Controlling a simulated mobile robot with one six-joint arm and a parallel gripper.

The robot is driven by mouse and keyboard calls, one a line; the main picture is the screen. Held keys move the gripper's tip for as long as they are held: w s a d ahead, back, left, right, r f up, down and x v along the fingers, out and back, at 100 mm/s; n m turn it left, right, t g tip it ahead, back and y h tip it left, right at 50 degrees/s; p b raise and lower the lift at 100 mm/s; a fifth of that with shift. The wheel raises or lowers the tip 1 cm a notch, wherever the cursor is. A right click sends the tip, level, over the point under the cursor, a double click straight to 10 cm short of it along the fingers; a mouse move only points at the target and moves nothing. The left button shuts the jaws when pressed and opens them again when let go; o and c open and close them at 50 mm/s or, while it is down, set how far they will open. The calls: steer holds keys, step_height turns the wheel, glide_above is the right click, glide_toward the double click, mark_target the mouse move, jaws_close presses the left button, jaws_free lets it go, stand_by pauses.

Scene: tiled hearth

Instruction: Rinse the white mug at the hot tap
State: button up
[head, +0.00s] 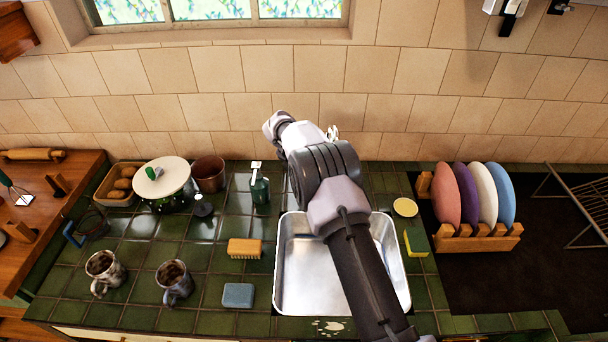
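Two mugs stand upright on the green tiled counter at the left. The left one is a pale, mottled mug (105,271) and looks the whiter. The other is a blue-grey mug (175,284) just to its right. Both look dark inside. A steel sink (293,286) is set in the counter at the middle, partly covered by my arm. A small piece of pale metal (332,132), perhaps part of a tap, shows behind my arm; the tap itself is mostly hidden. My arm reaches over the sink toward the wall. I cannot make out my gripper's fingers.
A yellow-green sponge (416,242) and a plate rack (470,243) are to the right. A lidded pot (162,180) stands behind the mugs.

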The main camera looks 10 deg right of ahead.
jaws_close()
steer(key=shift+f, duration=0.1)
stand_by(1.4)
